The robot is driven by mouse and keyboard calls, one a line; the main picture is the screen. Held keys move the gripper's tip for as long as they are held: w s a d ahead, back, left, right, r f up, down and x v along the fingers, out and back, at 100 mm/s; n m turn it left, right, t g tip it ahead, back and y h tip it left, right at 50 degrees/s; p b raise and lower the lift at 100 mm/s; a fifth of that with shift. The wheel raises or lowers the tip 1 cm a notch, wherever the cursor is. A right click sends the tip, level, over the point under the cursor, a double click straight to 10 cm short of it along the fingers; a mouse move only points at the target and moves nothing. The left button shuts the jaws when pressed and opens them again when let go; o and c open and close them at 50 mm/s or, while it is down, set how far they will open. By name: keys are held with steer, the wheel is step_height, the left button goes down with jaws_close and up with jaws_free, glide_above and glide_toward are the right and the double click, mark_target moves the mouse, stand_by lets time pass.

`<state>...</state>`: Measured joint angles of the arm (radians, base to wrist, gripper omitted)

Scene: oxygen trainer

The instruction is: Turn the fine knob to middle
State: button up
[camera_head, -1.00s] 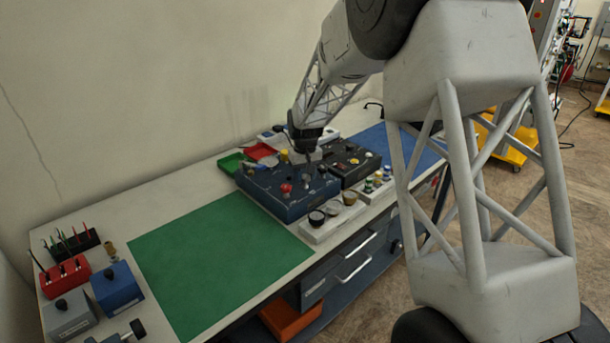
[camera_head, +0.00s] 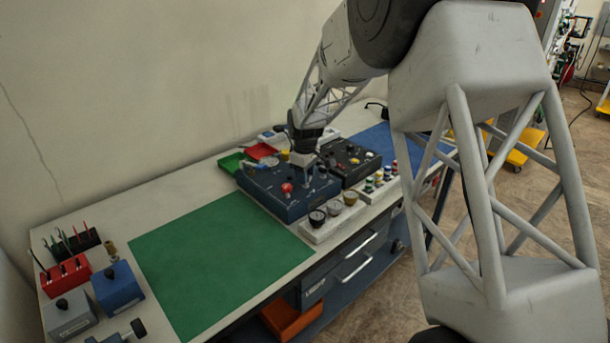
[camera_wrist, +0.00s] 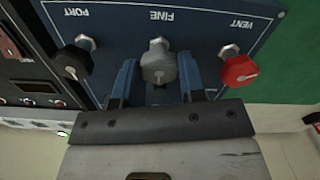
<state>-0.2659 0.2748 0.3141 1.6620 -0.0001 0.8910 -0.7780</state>
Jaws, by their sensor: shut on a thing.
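The fine knob (camera_wrist: 158,66) is a grey round knob on a dark blue panel (camera_wrist: 203,32), under the printed word FINE, upside down in the wrist view. A light mark shows on its face, near the lower middle. My gripper (camera_wrist: 158,82) has its two blue fingers on either side of the knob, shut on it. In the head view my gripper (camera_head: 304,172) is down over the blue box (camera_head: 282,209), and the fine knob is too small and covered to make out.
In the wrist view a black PORT knob (camera_wrist: 73,62) is left of the fingers and a red VENT knob (camera_wrist: 239,72) is close on the right. A black box (camera_head: 350,166) adjoins the blue one. The green mat (camera_head: 215,255) is bare.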

stand_by(0.3)
steer(key=o, duration=0.9)
steer(key=shift+o, duration=0.2)
steer(key=shift+r, duration=0.2)
steer(key=shift+r, duration=3.75)
steer(key=shift+s+d, duration=0.1)
